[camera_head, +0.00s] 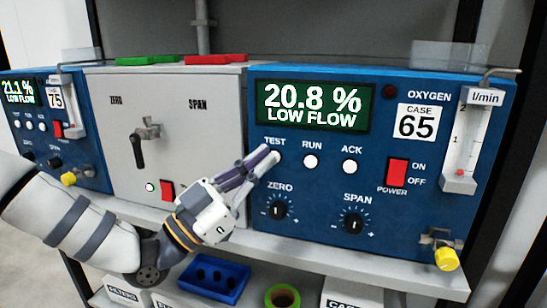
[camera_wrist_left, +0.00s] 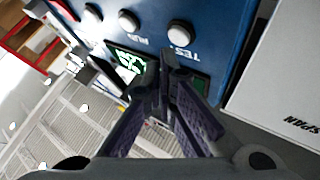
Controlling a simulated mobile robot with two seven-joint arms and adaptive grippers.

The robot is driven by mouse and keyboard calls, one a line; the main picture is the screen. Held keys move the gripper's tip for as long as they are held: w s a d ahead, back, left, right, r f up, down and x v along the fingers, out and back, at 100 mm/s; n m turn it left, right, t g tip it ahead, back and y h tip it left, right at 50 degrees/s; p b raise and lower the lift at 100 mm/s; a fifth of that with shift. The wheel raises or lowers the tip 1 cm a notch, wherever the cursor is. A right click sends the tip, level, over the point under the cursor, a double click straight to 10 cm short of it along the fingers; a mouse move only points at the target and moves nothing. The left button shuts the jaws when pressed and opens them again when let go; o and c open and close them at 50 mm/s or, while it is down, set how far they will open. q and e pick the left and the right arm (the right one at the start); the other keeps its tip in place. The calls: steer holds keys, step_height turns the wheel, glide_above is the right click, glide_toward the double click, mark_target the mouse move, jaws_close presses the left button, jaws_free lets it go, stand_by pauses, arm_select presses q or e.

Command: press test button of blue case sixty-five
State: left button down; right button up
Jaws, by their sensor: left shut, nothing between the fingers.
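The blue case 65 (camera_head: 390,220) stands on the shelf, with its display (camera_head: 313,105) reading 20.8 % LOW FLOW. Its row has TEST, RUN (camera_head: 310,161) and ACK (camera_head: 350,166) buttons. My left gripper (camera_head: 268,155) is shut and empty, its fingertips over the TEST button, which they mostly hide in the head view. In the left wrist view the white TEST button (camera_wrist_left: 180,33) shows clear, just beyond the shut fingertips (camera_wrist_left: 164,62). I cannot tell whether the tips touch the panel. My right gripper is not in view.
A grey case (camera_head: 190,95) with a valve stands left of case 65, and blue case 75 (camera_head: 80,165) stands farther left. A red power switch (camera_head: 397,172), flow meter (camera_head: 466,140) and yellow-capped fitting (camera_head: 446,258) are on the right. A blue tray (camera_head: 215,280) lies below the shelf.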

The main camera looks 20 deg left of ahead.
arm_select(q)
steer(key=shift+w, duration=0.45)
steer(key=shift+w, duration=0.4)
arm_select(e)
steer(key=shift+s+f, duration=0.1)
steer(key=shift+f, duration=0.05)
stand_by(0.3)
arm_select(q)
steer(key=shift+s, duration=0.15)
steer(key=shift+s+p, duration=0.3)
steer(key=shift+s, duration=0.4)
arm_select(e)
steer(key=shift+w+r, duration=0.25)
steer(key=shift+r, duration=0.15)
arm_select(q)
steer(key=s+p, duration=0.2)
steer(key=s, duration=0.3)
steer(key=shift+a, duration=0.1)
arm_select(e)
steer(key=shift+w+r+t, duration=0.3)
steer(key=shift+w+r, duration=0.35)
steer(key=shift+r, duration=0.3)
